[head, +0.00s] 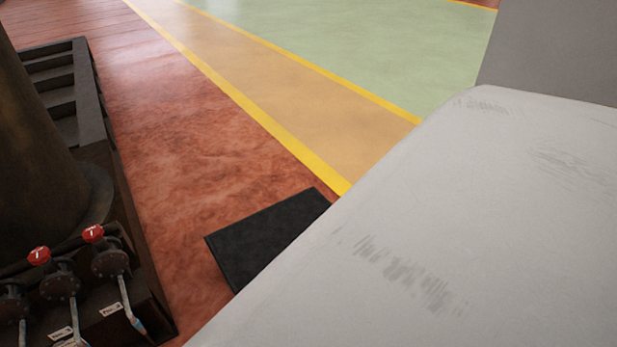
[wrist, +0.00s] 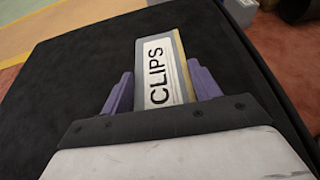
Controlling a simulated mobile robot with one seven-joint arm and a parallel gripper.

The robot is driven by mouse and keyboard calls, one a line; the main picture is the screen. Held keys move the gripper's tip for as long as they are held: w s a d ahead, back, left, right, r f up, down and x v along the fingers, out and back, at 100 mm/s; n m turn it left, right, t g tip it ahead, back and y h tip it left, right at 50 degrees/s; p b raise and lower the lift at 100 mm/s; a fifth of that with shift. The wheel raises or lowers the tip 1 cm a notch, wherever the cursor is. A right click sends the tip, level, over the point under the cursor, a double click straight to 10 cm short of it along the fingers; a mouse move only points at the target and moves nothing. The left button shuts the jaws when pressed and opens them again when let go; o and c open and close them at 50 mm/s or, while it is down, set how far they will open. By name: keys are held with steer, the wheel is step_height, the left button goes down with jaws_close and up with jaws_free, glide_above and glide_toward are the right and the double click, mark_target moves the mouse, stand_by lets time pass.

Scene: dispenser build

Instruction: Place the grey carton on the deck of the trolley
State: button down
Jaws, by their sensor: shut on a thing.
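My gripper (wrist: 161,76) is shut on the grey carton (wrist: 160,72), with one purple finger on each side. The carton has a white label reading CLIPS and a tan edge on its right. Behind it in the wrist view is a broad flat black surface, which looks like the trolley's deck (wrist: 75,85). I cannot tell whether the carton touches it or is held above it. In the head view part of a black flat top (head: 265,235) shows on the red floor. The rest is hidden behind my pale arm, which also hides the gripper and carton there.
Dark machinery with red-handled valves (head: 93,234) stands at the lower left of the head view, beside a thick dark column (head: 35,140). Open red floor (head: 190,130) lies between it and a yellow-edged tan lane (head: 290,85). In the wrist view the black surface around the carton is bare.

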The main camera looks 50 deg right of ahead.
steer(key=shift+f, duration=0.25)
steer(key=shift+c, duration=1.9)
jaws_free()
steer(key=shift+r, duration=0.1)
steer(key=p+v, duration=0.2)
steer(key=v, duration=1)
